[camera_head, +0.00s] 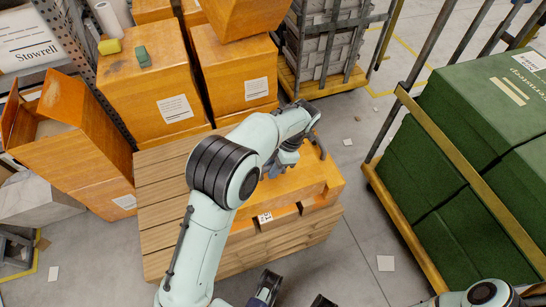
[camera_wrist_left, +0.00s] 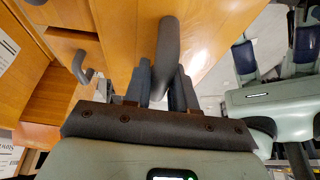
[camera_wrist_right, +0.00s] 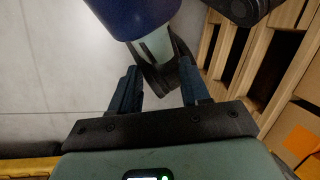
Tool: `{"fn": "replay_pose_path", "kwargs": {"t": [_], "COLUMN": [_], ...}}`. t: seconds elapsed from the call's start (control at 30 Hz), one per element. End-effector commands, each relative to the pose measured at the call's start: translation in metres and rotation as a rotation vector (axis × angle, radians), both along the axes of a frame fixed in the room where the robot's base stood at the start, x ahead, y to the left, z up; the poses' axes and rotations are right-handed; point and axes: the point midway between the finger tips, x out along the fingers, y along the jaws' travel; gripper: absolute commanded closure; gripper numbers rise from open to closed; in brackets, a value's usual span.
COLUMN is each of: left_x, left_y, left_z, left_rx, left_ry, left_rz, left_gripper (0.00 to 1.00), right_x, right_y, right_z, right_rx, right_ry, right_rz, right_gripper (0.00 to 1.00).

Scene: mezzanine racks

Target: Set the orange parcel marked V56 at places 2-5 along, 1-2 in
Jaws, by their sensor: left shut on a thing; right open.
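The orange parcel (camera_head: 318,178) sits low on or just above the right part of a slatted wooden platform (camera_head: 165,215); I cannot tell if it touches. A small white tag (camera_head: 265,217) is on its near side, too small to read surely. My left gripper (camera_head: 285,165) is over the parcel, its arm hiding part of the top. In the left wrist view the left gripper (camera_wrist_left: 162,85) is shut on a dark handle (camera_wrist_left: 168,50) standing on the orange parcel (camera_wrist_left: 125,35). My right gripper (camera_wrist_right: 160,88) is open, with nothing between its fingertips that it grips.
Large orange boxes (camera_head: 150,80) stand behind the platform, and an open one (camera_head: 65,145) leans at its left. A grey stack on a pallet (camera_head: 325,45) is at the back. Green boxes in a rack (camera_head: 450,135) stand at right. Bare floor (camera_head: 350,235) lies between.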

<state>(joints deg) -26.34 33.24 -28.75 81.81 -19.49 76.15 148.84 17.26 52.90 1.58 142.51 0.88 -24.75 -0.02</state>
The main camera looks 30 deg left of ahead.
Motion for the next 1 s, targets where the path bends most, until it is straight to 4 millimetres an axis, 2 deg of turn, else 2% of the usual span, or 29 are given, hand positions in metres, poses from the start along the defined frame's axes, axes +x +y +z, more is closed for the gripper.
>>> {"fn": "replay_pose_path", "kwargs": {"t": [0.1, 0.37, 0.7, 1.0], "left_x": [0.0, 0.001, 0.0, 0.001], "left_y": [0.0, 0.001, 0.001, 0.0], "left_z": [-0.015, -0.027, -0.075, -0.078], "left_rx": [0.001, 0.001, 0.001, 0.0], "left_ry": [-0.001, -0.002, -0.001, -0.004], "left_rz": [0.0, 0.0, 0.0, -0.001], "left_gripper": [1.0, 1.0, 1.0, 1.0], "right_x": [0.001, 0.003, 0.014, 0.016], "right_y": [0.0, 0.0, -0.005, -0.006], "right_z": [-0.003, -0.005, -0.017, -0.017], "right_rx": [0.0, -0.002, -0.016, -0.018], "right_ry": [-0.004, -0.009, -0.041, -0.046], "right_rz": [0.0, -0.002, -0.015, -0.017], "right_gripper": [0.54, 0.54, 0.54, 0.54]}}
